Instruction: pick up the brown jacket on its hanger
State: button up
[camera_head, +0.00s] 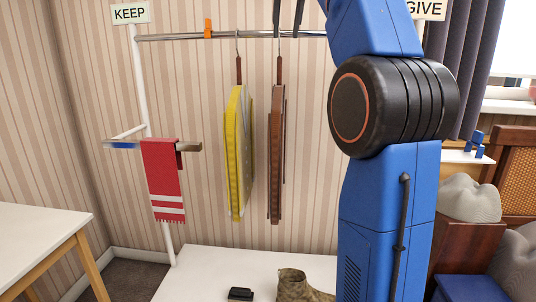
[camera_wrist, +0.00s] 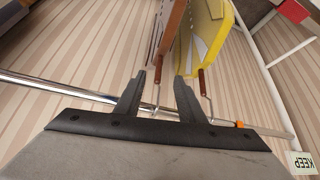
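The brown jacket (camera_head: 276,150) hangs edge-on from the rail, on a hanger with a thin metal hook (camera_head: 279,47). In the wrist view the brown jacket (camera_wrist: 173,35) is at the top middle, and its hanger hook (camera_wrist: 157,94) shows between the fingers. My gripper (camera_head: 287,33) is at rail height by this hook. It is open in the wrist view (camera_wrist: 160,78), with a finger on each side of the hook and gaps between. I cannot tell how far the fingers reach past the hook.
A yellow garment (camera_head: 239,150) hangs close to the left; in the wrist view its hook (camera_wrist: 207,98) is just outside the right finger. The rail (camera_head: 180,37) carries an orange clip (camera_head: 208,28). A red scarf (camera_head: 163,180) hangs at left. A boot (camera_head: 298,285) stands below.

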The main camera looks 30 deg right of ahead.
jog(key=w+r, duration=0.1)
send_near(280, 75)
jog(key=x, duration=0.3)
jog(key=shift+w+f, duration=0.15)
jog(key=shift+w, duration=0.15)
jog(key=shift+x, duration=2.75)
jog(key=shift+s+f, duration=0.1)
jog(key=shift+s, duration=0.1)
grip_shut()
